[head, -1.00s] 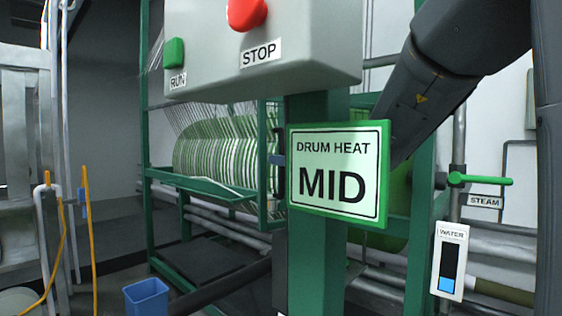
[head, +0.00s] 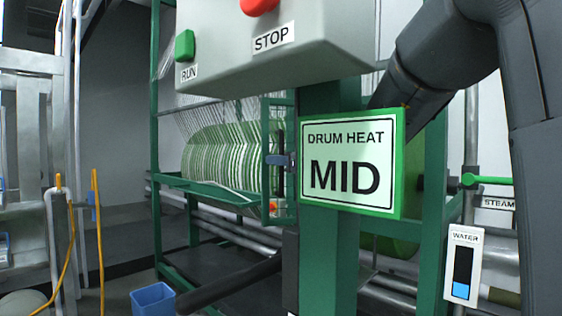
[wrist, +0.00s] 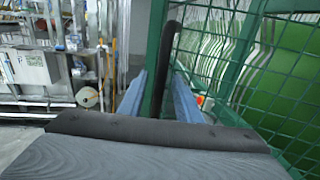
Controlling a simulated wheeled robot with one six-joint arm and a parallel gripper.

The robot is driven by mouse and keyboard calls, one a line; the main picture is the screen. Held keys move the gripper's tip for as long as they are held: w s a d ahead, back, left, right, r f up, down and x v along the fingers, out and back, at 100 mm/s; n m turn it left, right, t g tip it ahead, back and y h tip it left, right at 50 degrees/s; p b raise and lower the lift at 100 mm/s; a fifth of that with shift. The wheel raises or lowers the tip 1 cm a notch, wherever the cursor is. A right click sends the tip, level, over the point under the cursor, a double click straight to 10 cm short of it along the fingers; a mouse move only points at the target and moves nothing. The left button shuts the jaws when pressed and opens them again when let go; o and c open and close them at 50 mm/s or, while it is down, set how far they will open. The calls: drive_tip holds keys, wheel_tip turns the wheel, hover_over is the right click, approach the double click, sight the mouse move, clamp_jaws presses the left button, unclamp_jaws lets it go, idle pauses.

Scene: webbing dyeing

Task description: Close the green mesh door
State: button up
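The green mesh door (head: 265,130) stands ajar, seen narrowly edge-on beside the sign post in the head view. Its mesh and green frame fill the right side of the wrist view (wrist: 245,75). A dark upright handle (wrist: 168,45) runs along the door's edge. My gripper (wrist: 159,80) has its two blue fingers spread, one on each side of the handle; a strip shows between the left finger and the handle. I cannot tell whether either finger touches it. In the head view my gripper (head: 278,160) shows only as a small blue-grey piece at the handle.
The control box (head: 280,60) with RUN and STOP buttons hangs above. The DRUM HEAT MID sign (head: 350,162) stands just right of the door. Striped webbing (head: 215,155) is behind the door. A blue bin (head: 153,298) and metal racks (head: 30,150) are at left.

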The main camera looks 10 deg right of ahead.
drive_tip(key=shift+s, duration=0.1)
drive_tip(key=b+v, duration=0.1)
drive_tip(key=v, duration=0.6)
drive_tip(key=shift+s, duration=0.3)
drive_tip(key=shift+d, duration=0.1)
drive_tip(key=shift+c, duration=0.3)
